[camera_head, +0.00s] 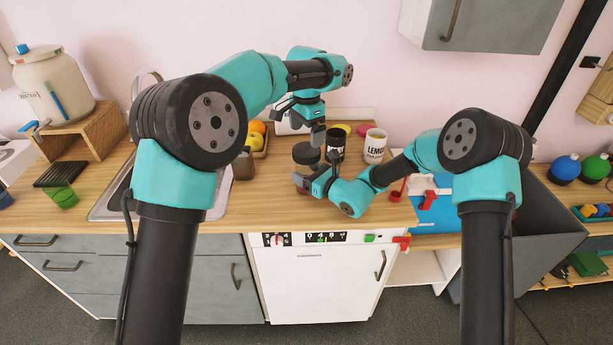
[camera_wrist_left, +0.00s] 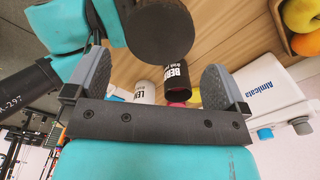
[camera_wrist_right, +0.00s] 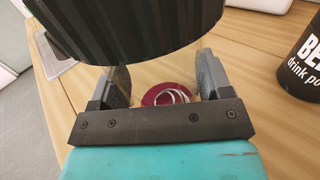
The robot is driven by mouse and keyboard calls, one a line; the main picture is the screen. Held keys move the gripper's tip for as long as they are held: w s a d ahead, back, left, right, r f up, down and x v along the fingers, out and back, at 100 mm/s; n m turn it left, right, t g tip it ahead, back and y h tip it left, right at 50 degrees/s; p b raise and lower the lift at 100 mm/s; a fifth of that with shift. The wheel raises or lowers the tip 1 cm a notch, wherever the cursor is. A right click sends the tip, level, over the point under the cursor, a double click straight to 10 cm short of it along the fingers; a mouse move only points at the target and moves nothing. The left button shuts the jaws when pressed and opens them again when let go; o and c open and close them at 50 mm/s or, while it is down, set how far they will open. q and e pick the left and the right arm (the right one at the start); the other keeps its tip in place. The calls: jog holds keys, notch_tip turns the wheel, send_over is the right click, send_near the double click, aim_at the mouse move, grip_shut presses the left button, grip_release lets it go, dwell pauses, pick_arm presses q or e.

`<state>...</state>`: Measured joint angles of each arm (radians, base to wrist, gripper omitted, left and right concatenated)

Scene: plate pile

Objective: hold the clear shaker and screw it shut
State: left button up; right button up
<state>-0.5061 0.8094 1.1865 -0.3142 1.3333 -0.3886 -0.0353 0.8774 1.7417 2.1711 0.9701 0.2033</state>
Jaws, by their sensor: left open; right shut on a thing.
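The shaker's black ribbed lid (camera_head: 306,153) is on top of the clear body at the counter's middle; the right wrist view shows it large (camera_wrist_right: 130,25). The clear body is hard to make out, between the fingers of my right gripper (camera_wrist_right: 160,85). My right gripper (camera_head: 315,182) is shut on that body from the front, low under the lid. My left gripper (camera_head: 301,118) is open and empty, above and behind the lid. In the left wrist view the lid (camera_wrist_left: 162,30) lies ahead of the open fingers. I cannot tell how far the lid is screwed on.
A black berry drink powder tub (camera_head: 335,140) stands close right of the shaker, with a white lemon tub (camera_head: 375,145) beyond. A dark red disc (camera_wrist_right: 168,93) lies on the counter near the shaker. A fruit tray (camera_head: 260,150) is at left, beside the sink (camera_head: 110,200).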

aim_at(307, 149)
pick_arm(q)
jog(key=n, duration=0.2)
jog(key=r+n, duration=0.1)
jog(key=n, duration=0.4)
jog(key=shift+r, duration=0.25)
jog(key=shift+f, duration=4)
jog(key=c, duration=0.8)
